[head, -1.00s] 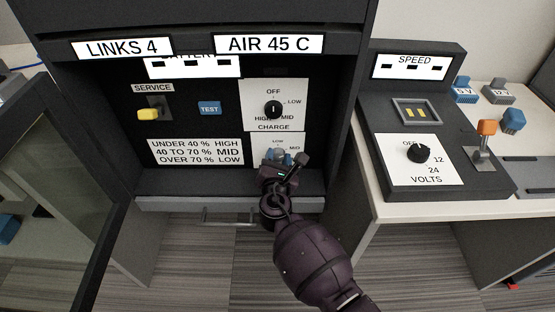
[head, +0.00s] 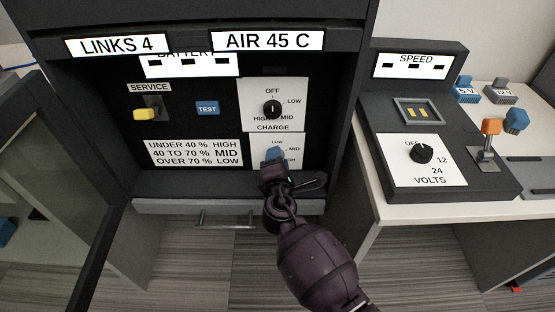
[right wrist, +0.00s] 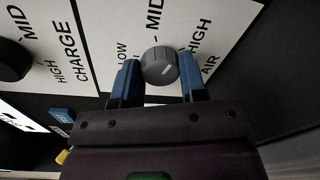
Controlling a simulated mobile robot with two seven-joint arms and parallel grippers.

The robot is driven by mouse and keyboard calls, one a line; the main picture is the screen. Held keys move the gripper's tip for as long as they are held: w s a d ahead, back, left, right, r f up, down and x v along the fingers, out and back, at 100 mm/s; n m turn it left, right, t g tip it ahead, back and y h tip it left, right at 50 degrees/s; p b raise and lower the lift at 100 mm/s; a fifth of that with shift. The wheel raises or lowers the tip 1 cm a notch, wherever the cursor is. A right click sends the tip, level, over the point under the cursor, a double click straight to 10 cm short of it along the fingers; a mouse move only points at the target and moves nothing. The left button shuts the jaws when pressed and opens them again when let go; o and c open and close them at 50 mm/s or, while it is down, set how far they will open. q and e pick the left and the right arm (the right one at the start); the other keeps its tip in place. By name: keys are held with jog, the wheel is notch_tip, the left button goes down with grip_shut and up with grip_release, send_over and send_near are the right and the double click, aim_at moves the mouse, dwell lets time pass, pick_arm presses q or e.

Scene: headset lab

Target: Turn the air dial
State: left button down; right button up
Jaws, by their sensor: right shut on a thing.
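The air dial (right wrist: 158,64) is a round grey knob with a white mark, on a white plate (right wrist: 225,14) lettered LOW, MID, HIGH and AIR. In the right wrist view the knob sits between the two blue fingers of my right gripper (right wrist: 158,82), which is shut on it. The white mark lies on the lower right of the knob's face; I cannot tell exactly which label it points to. In the head view my right gripper (head: 275,158) reaches the plate below the charge dial and hides most of the air dial. My left gripper is not in view.
The black charge dial (head: 272,109) is just above. A sign (head: 261,41) reads AIR 45 C. A blue TEST button (head: 207,108) and yellow service switch (head: 146,114) are to the left. A ledge (head: 180,206) runs below the panel. A volts console (head: 480,185) stands at right.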

jog(key=shift+f+m, duration=0.1)
jog(key=shift+m, duration=0.2)
dwell(0.4)
jog(key=o, duration=0.9)
jog(key=shift+s, duration=0.1)
